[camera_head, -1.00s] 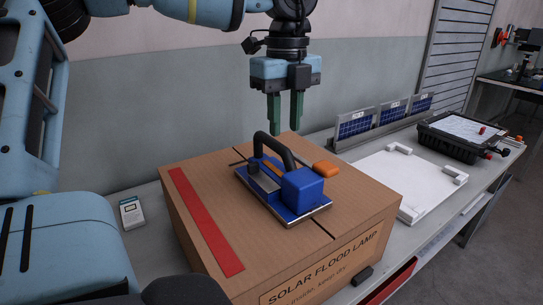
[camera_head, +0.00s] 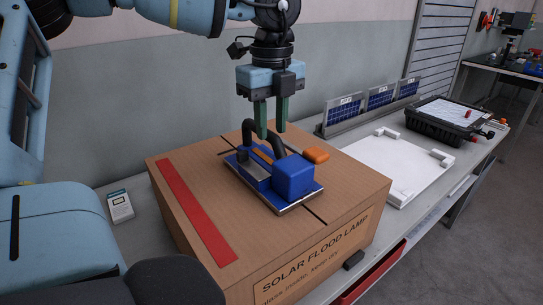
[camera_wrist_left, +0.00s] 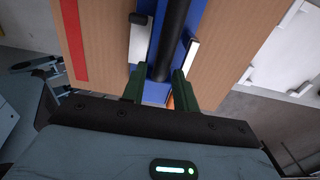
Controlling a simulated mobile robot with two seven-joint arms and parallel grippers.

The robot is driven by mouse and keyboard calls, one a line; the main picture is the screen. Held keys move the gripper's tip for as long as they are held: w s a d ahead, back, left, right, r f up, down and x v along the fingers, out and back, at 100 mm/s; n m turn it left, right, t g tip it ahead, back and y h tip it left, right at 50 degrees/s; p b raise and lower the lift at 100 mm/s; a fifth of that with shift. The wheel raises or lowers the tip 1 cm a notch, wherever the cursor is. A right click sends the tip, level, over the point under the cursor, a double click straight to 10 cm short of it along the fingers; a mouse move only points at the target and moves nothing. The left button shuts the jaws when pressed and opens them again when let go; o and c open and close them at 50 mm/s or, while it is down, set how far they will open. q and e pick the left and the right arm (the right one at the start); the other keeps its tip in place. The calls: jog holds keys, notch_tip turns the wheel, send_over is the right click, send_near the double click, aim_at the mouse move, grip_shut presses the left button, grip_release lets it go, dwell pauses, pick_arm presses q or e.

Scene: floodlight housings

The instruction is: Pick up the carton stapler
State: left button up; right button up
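The carton stapler (camera_head: 285,180) is blue with a black arched handle (camera_head: 265,132) and a metal base plate. It sits on top of the cardboard carton (camera_head: 190,175). My left gripper (camera_head: 270,136) is open, pointing down at the handle, its green fingers overlapping the handle's top in the head view. In the left wrist view the black handle (camera_wrist_left: 176,45) runs between the two open fingers (camera_wrist_left: 156,88), with a gap on each side. I cannot tell exactly how deep the handle is between them. My right gripper is not in view.
An orange piece (camera_head: 316,155) lies on the carton beside the stapler. A red strip (camera_head: 197,210) runs along the carton's left side. A small white device (camera_head: 120,206) lies at left. A white fixture board (camera_head: 400,168), solar panels (camera_head: 380,97) and a black case (camera_head: 448,122) stand at right.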

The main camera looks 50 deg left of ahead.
aim_at(273, 135)
pick_arm(q)
jog(key=shift+w+f, duration=0.1)
jog(key=shift+f, duration=1.85)
jog(key=shift+c, duration=0.4)
grip_shut()
jog(key=shift+r, duration=0.15)
